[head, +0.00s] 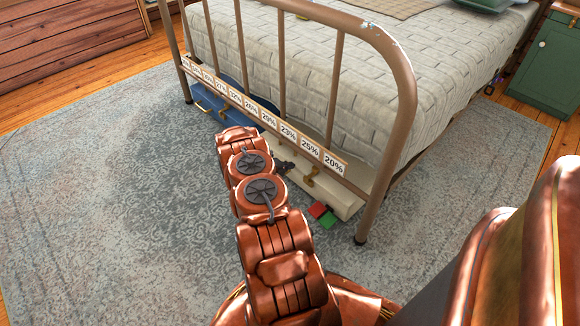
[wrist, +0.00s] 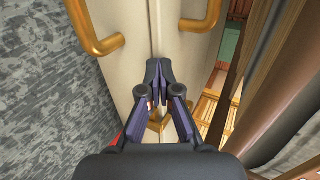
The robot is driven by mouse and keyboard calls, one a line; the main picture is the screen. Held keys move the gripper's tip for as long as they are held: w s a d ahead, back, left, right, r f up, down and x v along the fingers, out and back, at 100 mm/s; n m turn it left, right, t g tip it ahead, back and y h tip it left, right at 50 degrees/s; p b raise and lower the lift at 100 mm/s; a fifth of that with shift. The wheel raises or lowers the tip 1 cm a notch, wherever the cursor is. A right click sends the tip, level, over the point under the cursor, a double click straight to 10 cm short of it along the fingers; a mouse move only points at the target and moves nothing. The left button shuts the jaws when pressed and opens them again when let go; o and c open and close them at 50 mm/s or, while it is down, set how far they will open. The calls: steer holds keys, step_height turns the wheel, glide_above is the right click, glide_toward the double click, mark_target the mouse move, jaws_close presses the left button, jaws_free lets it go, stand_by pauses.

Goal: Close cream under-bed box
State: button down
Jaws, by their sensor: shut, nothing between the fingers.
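The cream under-bed box (head: 340,203) is low under the foot end of the bed, its near end showing below the rail. A brass handle (head: 311,178) shows on it. My gripper (head: 287,168) is close to the box, partly hidden behind my arm. In the wrist view, my gripper (wrist: 158,78) is shut and empty, its tips over cream surfaces (wrist: 130,20) with a dark seam between them. Brass handles stand left (wrist: 97,38) and right (wrist: 205,22) of the tips. I cannot tell whether the tips touch the cream surface, nor how far out the box is.
A bed frame (head: 405,110) with a rail of percent tags (head: 260,112) stands over the boxes. A blue box (head: 208,108) is under the bed further left. Red (head: 317,209) and green (head: 328,219) blocks lie beside the cream box. The rug (head: 110,190) is clear at left.

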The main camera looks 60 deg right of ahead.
steer(key=a+f+p+v, duration=0.1)
steer(key=p+v, duration=0.2)
steer(key=v, duration=1)
steer(key=shift+w+f, duration=0.2)
steer(key=shift+f, duration=0.05)
steer(key=shift+a, duration=0.1)
